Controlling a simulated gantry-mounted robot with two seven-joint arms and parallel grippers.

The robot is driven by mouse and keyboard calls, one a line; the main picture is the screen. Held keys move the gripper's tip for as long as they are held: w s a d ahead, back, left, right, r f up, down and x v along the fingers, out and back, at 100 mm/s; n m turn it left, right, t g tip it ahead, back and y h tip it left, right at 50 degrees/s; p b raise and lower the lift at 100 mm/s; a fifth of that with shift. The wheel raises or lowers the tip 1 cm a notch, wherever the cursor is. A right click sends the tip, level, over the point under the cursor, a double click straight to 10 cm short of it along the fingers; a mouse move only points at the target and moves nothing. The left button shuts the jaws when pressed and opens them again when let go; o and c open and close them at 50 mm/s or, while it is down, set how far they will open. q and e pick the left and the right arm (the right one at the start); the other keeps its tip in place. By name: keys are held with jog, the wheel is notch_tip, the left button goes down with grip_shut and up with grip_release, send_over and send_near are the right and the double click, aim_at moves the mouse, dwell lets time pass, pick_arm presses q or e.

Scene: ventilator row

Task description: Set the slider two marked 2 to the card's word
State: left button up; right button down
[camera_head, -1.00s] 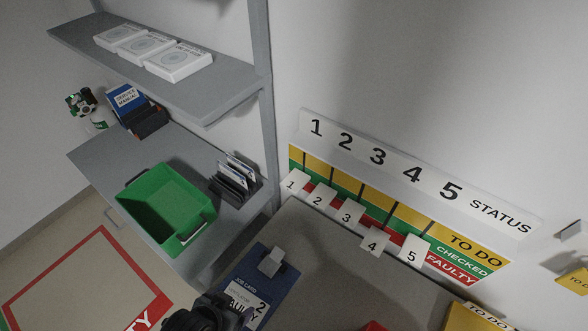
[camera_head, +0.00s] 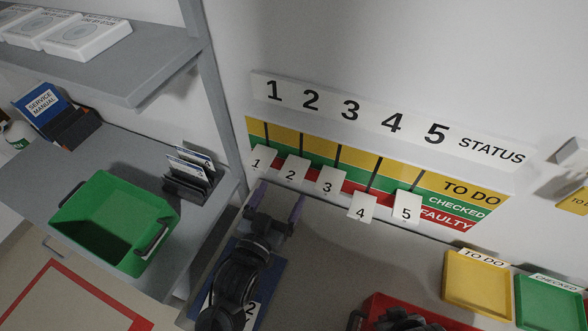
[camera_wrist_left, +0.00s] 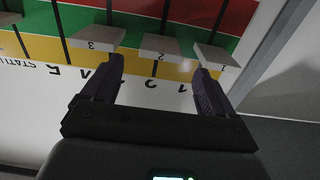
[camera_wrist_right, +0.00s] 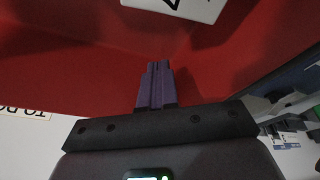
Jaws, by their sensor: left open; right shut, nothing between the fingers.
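The white slider tag 2 (camera_head: 291,172) is on the status board (camera_head: 480,187), over its lower green and red bands. In the left wrist view, slider 2 (camera_wrist_left: 160,45) shows between my fingertips with a gap on both sides; I see no contact. My left gripper (camera_head: 280,200) is open just in front of and below tag 2. The job card (camera_head: 253,312) on its blue clipboard lies under my left arm; a "2" shows and its word is hidden. My right gripper (camera_wrist_right: 156,68) is shut and empty, close to red surfaces.
Tags 1 (camera_head: 257,160) and 3 (camera_head: 330,181) stand close on either side; tags 4 (camera_head: 362,207) and 5 (camera_head: 406,208) are farther right. A yellow tray (camera_head: 477,285), a green tray (camera_head: 550,303) and a red container (camera_head: 375,305) lie right. A green bin (camera_head: 75,210) is on the shelf left.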

aim_at(288, 180)
pick_arm(q)
jog(key=p+x, duration=0.2)
jog(key=x, duration=0.5)
jog(key=shift+w+d+r, duration=0.1)
jog(key=shift+w, duration=0.3)
jog(key=shift+w+d, duration=0.25)
jog(key=shift+w, duration=0.35)
pick_arm(e)
jog(key=shift+w+r, duration=0.1)
jog(key=shift+r, duration=1.2)
